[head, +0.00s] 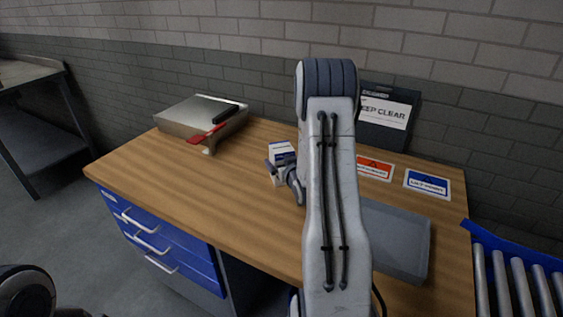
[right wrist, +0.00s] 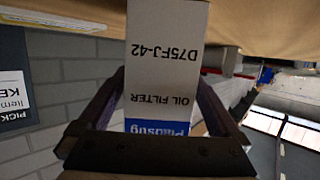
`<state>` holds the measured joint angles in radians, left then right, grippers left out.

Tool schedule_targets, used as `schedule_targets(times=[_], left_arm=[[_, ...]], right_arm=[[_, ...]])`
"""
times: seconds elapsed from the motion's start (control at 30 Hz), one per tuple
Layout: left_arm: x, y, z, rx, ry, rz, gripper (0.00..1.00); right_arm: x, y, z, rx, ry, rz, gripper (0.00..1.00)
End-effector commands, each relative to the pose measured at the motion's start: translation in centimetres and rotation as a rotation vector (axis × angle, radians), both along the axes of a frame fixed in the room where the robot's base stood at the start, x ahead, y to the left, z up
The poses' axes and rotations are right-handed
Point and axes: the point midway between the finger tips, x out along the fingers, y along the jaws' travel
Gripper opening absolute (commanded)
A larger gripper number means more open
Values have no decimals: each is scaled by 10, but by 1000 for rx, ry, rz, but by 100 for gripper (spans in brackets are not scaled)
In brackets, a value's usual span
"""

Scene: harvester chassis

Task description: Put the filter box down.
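The filter box (head: 281,149) is a white carton with a blue band, near the middle of the wooden workbench (head: 235,190). In the right wrist view the filter box (right wrist: 165,60) shows its "OIL FILTER" and "D75FJ-42" print upside down. My right gripper (head: 280,165) has its fingers on both sides of the box, and they appear to press on it. The box looks upright, with its far end close to the bench top. I cannot tell whether it touches the bench. My right arm hides part of the bench. My left gripper is not in view.
A red label (head: 375,168) and a blue label (head: 427,184) lie at the right, near a grey tray (head: 402,240). The left-middle bench is clear.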

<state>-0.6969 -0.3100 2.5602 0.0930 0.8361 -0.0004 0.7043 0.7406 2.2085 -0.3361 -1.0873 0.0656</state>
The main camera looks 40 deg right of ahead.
Motion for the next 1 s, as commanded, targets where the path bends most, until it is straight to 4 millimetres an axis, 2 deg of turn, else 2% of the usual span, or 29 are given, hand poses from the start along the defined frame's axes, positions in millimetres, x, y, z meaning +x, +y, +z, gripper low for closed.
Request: schedule_targets(times=[0.33,0.47,0.77,0.83,1.0], left_arm=[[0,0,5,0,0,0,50],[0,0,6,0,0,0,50],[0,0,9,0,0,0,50],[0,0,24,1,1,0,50],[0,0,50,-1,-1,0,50]], right_arm=[[-2,1,5,0,1,0,100],[-21,8,11,0,2,-1,100],[-79,32,30,1,1,-2,100],[-82,34,37,4,3,0,100],[-87,35,39,4,6,4,100]])
